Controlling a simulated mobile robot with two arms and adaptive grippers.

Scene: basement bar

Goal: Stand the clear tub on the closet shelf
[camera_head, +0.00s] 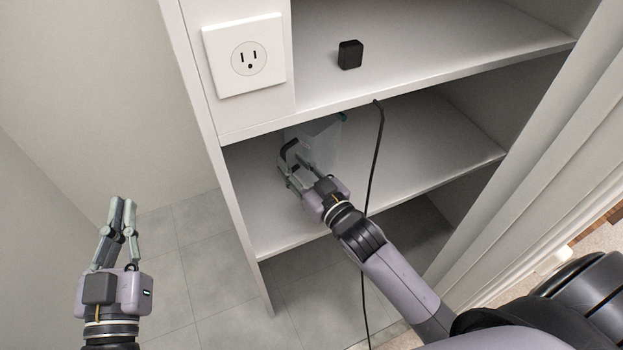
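The clear tub (324,132) is a see-through, pale container with a teal bit at its upper right. It is at the middle shelf (410,140) of the white closet unit, partly hidden by the upper shelf's edge and my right gripper. My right gripper (296,158) reaches into this shelf space, with its fingers at the tub's near left side. The overlap hides whether they grip its wall, and whether the tub's base rests fully on the shelf. My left gripper (122,203) is away to the left over the floor, empty, its fingers close together.
A small black box (350,54) sits on the upper shelf (430,40). A black cable (376,160) hangs in front of the shelves, close to my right arm. A wall outlet (248,58) is at upper left. The middle shelf's right part is clear.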

